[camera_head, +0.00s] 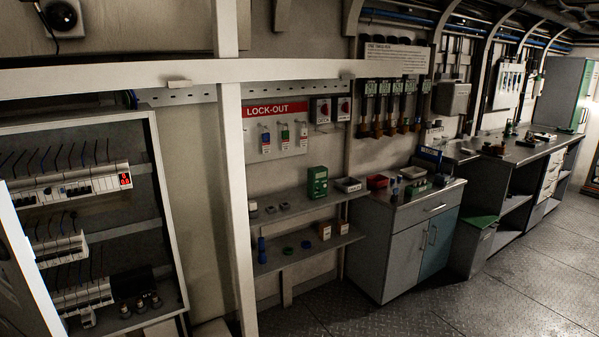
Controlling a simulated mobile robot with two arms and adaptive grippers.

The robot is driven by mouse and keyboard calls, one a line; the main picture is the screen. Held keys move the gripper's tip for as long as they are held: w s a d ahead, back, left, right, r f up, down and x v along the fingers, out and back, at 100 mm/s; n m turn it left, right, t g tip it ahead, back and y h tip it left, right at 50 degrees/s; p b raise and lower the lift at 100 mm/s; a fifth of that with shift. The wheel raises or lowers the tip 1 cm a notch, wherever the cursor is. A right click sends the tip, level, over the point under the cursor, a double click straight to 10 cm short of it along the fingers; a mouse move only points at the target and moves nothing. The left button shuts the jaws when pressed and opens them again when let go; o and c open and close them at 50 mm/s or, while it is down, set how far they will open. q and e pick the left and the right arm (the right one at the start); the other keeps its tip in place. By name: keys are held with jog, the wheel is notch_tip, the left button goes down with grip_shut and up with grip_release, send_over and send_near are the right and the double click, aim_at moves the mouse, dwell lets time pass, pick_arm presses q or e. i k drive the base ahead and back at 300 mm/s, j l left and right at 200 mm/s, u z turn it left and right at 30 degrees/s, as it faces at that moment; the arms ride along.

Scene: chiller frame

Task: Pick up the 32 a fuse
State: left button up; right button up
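I cannot make out which item is the 32 A fuse; no rating is readable at this size. An open electrical cabinet (158,190) stands at the left with rows of breakers. Three small dark cylindrical parts (140,304) sit at its bottom right, below a black block (130,283). Several small items lie on the two wall shelves (300,254) in the middle, and more small items stand on the grey cupboard (400,210). Neither of my grippers shows in this view.
A white post (236,200) stands between the cabinet and the shelves. A lock-out board (275,130) hangs above the shelves. A long workbench (525,150) runs along the right wall, with a green-lidded bin (475,245) before it. The metal floor (520,290) at the right is clear.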

aim_at(122, 306)
jog(key=u, duration=1.65)
